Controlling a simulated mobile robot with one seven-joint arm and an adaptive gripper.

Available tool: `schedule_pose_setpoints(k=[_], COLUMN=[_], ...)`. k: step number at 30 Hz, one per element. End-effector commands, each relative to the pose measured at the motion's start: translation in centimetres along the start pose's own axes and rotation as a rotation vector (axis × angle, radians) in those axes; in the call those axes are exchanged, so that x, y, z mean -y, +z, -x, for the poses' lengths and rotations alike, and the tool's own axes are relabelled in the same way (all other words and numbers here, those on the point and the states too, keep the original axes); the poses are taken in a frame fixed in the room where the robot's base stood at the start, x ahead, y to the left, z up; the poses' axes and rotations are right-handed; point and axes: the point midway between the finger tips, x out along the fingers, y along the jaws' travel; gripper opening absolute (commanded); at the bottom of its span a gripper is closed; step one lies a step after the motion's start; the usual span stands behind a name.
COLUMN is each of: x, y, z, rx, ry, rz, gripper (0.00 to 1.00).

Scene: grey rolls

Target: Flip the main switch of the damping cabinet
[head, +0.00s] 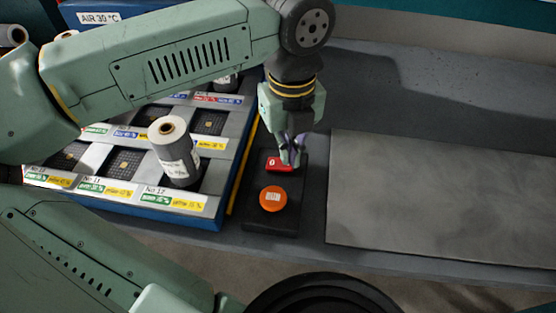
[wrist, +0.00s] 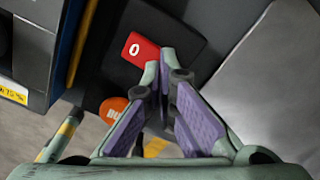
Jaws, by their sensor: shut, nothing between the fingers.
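The main switch (head: 276,163) is a red rocker marked 0 on a black panel (head: 258,222). In the wrist view the red switch (wrist: 139,49) lies just beyond my fingertips, with its 0 end showing; its other end is partly hidden by them. My gripper (head: 292,162) points down over the right end of the switch, shut and empty. In the wrist view my gripper's fingertips (wrist: 160,62) meet at the switch's edge. I cannot tell whether they touch it. An orange round button (head: 273,198) sits on the same panel, nearer the front.
Left of the panel is a blue-edged tray (head: 222,205) with labelled square compartments. A grey roll (head: 174,155) stands upright in one. A yellow strip (head: 238,180) runs between tray and panel. A bare grey plate (head: 440,200) lies to the right.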

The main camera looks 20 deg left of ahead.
Motion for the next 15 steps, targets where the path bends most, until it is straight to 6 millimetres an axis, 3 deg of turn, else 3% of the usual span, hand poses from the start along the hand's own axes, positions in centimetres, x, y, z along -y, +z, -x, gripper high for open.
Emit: schedule_pose_setpoints(k=[15], x=[0.0], y=[0.0], z=[-0.82], rx=[0.0], ry=[0.0], rz=[0.0], gripper=[0.0])
